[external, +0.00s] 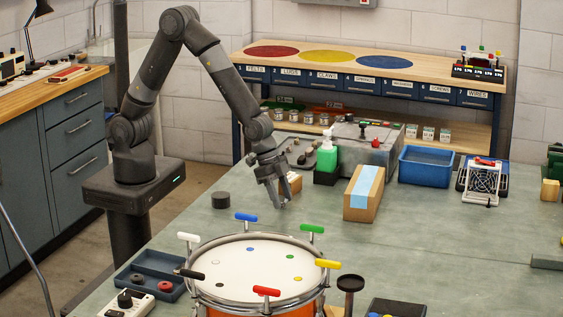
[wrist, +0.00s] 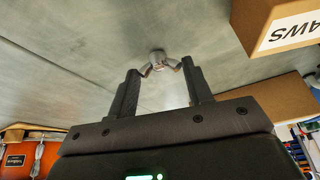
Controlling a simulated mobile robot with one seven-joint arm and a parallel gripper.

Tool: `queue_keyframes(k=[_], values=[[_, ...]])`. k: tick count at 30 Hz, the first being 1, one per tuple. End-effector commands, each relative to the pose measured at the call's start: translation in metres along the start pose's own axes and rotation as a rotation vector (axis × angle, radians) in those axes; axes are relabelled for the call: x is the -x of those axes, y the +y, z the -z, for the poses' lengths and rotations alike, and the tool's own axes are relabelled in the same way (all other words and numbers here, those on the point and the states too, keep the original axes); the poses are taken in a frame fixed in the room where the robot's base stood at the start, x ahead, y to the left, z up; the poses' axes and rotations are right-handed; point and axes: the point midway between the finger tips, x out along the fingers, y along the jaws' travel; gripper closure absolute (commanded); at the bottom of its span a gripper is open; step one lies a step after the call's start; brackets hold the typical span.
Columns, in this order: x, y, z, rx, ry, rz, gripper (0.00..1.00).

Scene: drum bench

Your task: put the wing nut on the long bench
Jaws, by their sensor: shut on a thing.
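My gripper (external: 283,203) points down over the grey-green bench (external: 420,265), beyond the drum and left of a cardboard box. In the wrist view, the small grey metal wing nut (wrist: 158,62) sits between the tips of my gripper (wrist: 160,72), which is shut on it. Its two wings spread toward the fingers. The wing nut is too small to make out in the external view. The grey-green bench surface (wrist: 80,70) fills the wrist view behind it. I cannot tell how far the nut is above the surface.
The drum (external: 255,262) with coloured T-handles stands in front of my gripper. A cardboard box (external: 358,207) with a blue strip is close on the right. A green bottle (external: 327,155) and a blue bin (external: 426,168) stand behind. A wooden-topped bench (external: 474,99) is at the back wall.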

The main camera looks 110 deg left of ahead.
Motion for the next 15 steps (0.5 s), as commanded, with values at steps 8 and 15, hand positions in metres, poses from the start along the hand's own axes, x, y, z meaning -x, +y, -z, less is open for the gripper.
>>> queue_keyframes(k=[8,15], values=[[-0.0035,0.0001,-0.0015,0.0,0.0,0.0,0.47],[-0.0034,0.0002,-0.0015,0.0,0.0,0.0,0.32]])
